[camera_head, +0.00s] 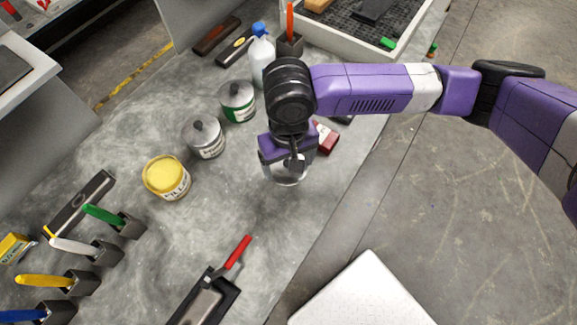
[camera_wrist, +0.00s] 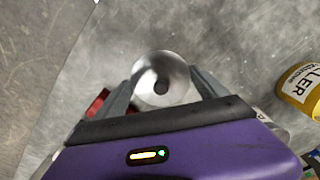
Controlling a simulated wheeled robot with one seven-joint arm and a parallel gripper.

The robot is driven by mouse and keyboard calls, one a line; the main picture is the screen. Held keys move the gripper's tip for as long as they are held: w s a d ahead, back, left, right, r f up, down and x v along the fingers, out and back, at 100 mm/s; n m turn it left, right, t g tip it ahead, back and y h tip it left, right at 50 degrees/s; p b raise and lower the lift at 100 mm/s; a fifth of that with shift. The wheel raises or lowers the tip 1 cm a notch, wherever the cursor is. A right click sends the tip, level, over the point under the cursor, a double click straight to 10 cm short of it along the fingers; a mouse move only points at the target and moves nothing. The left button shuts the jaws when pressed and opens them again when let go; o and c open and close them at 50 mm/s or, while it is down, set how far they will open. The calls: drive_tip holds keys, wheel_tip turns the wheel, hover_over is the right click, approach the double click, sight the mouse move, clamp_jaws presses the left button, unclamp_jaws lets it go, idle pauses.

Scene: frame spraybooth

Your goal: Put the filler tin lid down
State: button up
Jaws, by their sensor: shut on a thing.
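My gripper (camera_head: 294,163) is shut on the filler tin lid (camera_wrist: 160,79), a round silvery metal disc with a dark knob at its centre. In the wrist view the knob lies between the two fingers. In the head view part of the lid (camera_head: 287,178) shows below the gripper, over the grey bench; whether it touches the bench is hard to tell. The filler tin (camera_head: 167,178), a yellow tin with a white label, stands uncovered to the left of my gripper, its yellow contents showing. It also shows in the wrist view (camera_wrist: 301,90) at the right edge.
Two lidded tins (camera_head: 204,138) (camera_head: 237,101) stand behind the filler tin. A tray with a red-handled tool (camera_head: 237,252) lies in front. The grey bench (camera_head: 285,215) between is clear.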

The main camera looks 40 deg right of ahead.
drive_tip(key=shift+f, duration=1.5)
drive_tip(key=o, duration=1.2)
drive_tip(key=shift+f, duration=0.1)
drive_tip(key=shift+o, duration=0.2)
wheel_tip(320, 180, up, 12)
drive_tip(key=shift+r, duration=0.15)
